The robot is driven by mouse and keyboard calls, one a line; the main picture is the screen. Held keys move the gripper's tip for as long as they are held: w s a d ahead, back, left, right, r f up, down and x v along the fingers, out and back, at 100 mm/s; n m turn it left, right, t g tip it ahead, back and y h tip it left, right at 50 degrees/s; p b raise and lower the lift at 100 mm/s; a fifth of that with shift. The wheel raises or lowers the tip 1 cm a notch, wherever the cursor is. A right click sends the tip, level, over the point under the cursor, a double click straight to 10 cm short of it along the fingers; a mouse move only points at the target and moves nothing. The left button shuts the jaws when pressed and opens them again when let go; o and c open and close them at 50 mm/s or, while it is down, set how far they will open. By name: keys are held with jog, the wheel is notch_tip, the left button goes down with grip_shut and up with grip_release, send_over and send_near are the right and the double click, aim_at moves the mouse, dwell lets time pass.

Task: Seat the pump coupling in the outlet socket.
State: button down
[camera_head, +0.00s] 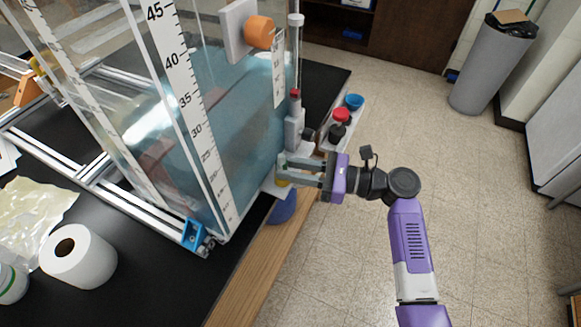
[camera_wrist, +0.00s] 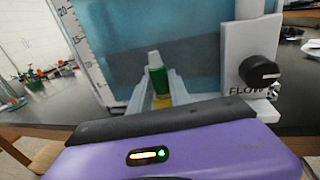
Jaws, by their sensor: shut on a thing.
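My gripper (camera_head: 284,172) is at the lower right side of the clear tank, its fingers pointing left toward the tank wall. In the wrist view the fingers (camera_wrist: 157,84) are closed around a small part, which I take to be the pump coupling (camera_wrist: 157,76). It is green with a pale tip and a yellow section nearer me. A bit of yellow shows at the fingertips in the head view. The tip lies in front of the tank wall; I cannot tell whether it touches anything. The outlet socket cannot be made out clearly and may be hidden by the fingers.
The tank (camera_head: 240,110) holds blue water. A black FLOW knob (camera_wrist: 261,70) on a white block is close right of my fingers in the wrist view. A small tray with red and blue parts (camera_head: 341,115) stands behind my gripper. A paper roll (camera_head: 85,262) is front left.

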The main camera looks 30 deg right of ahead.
jog(key=c, duration=1.2)
grip_release()
